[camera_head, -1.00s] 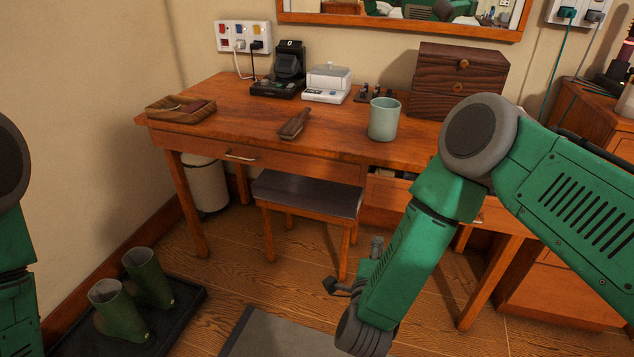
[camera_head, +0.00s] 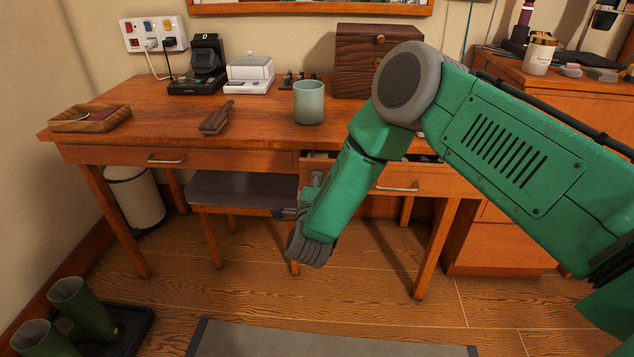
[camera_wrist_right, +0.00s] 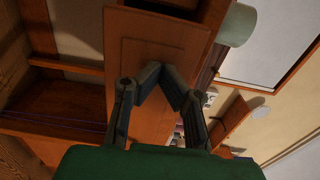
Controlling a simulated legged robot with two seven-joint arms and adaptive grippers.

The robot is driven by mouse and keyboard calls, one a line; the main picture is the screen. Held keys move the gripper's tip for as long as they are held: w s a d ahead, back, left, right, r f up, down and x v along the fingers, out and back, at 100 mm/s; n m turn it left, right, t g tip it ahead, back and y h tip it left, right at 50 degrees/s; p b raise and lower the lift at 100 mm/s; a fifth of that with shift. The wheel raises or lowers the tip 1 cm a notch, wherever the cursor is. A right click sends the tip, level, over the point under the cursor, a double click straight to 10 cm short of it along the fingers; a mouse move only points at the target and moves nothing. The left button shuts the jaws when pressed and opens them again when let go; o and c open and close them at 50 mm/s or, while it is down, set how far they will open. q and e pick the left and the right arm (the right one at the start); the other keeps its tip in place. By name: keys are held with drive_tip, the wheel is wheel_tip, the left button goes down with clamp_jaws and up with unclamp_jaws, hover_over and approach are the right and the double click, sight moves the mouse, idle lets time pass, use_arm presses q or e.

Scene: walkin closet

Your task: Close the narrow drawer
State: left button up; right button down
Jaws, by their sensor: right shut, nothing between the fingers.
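The narrow drawer (camera_head: 435,182) is on the right side of the wooden desk and stands pulled out, its interior partly showing above the front. It has a metal bar handle (camera_head: 397,189). My right gripper (camera_head: 283,212) is low in front of the desk, beside the drawer and near the stool. In the right wrist view, the gripper (camera_wrist_right: 163,72) is shut and empty, its fingertips over a wooden panel (camera_wrist_right: 160,30) that looks like the drawer front. I cannot tell whether they touch it. My left gripper is out of view.
A dark-seated stool (camera_head: 235,190) stands under the desk. The wide left drawer (camera_head: 200,159) is shut. A green cup (camera_head: 308,102) stands on the desktop (camera_head: 265,128). Green boots (camera_head: 85,305) are at lower left, a grey mat (camera_head: 330,342) in front. Floor between mat and desk is clear.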

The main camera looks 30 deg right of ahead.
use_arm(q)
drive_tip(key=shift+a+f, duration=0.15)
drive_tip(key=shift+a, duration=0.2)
use_arm(e)
drive_tip(key=shift+w+a+r, duration=0.15)
drive_tip(key=shift+w+a, duration=0.05)
drive_tip(key=shift+a, duration=0.05)
drive_tip(key=b+x, duration=0.1)
drive_tip(key=x, duration=0.1)
drive_tip(key=b+x, duration=0.1)
drive_tip(key=x, duration=0.2)
drive_tip(key=b+x, duration=0.1)
drive_tip(key=x, duration=0.1)
drive_tip(key=shift+w+d+f, duration=0.15)
drive_tip(key=shift+d+f, duration=0.15)
drive_tip(key=shift+w+d+r, duration=0.15)
drive_tip(key=shift+w+d, duration=0.05)
drive_tip(key=shift+w, duration=0.05)
drive_tip(key=shift+r, duration=0.25)
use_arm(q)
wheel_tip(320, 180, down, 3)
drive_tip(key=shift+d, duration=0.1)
use_arm(e)
drive_tip(key=shift+w+a, duration=0.1)
drive_tip(key=shift+w, duration=0.05)
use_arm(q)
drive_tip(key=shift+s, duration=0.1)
